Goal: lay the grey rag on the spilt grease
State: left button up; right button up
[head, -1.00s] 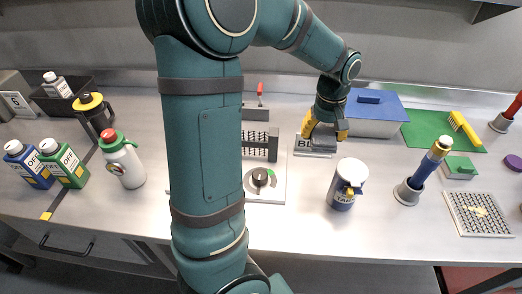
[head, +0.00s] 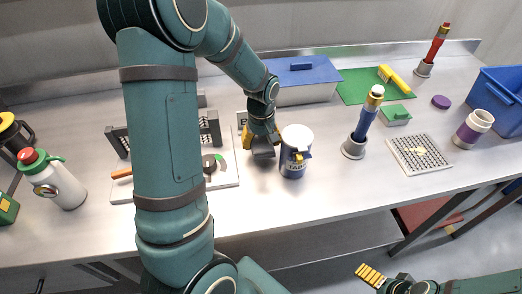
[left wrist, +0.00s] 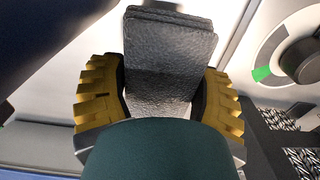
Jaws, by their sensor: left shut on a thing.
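The grey rag (head: 264,152) is a folded, textured dark pad. My left gripper (head: 262,138) is shut on it, above the bench between the white board and the white-and-blue can. In the left wrist view the rag (left wrist: 160,70) sits between the two yellow fingers (left wrist: 160,100). A small yellow smear (head: 419,151), which looks like the grease, lies on a perforated plate (head: 403,160) at the right, well apart from the rag. My right gripper (head: 371,274) shows at the bottom, in front of the bench; its jaw opening is unclear.
The white-and-blue can (head: 296,160) stands just right of the rag. A blue-handled tool in a grey cup (head: 354,149) stands between the can and the plate. A purple-banded jar (head: 469,132) and a blue crate (head: 500,95) are farther right. The bench front is clear.

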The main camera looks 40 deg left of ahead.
pick_arm(q)
jog(key=shift+f+b, duration=0.35)
jog(key=shift+f, duration=1.65)
jog(key=shift+f, duration=0.2)
jog(key=o, duration=1.1)
jog(key=shift+o, duration=0.2)
jog(key=shift+r, duration=0.1)
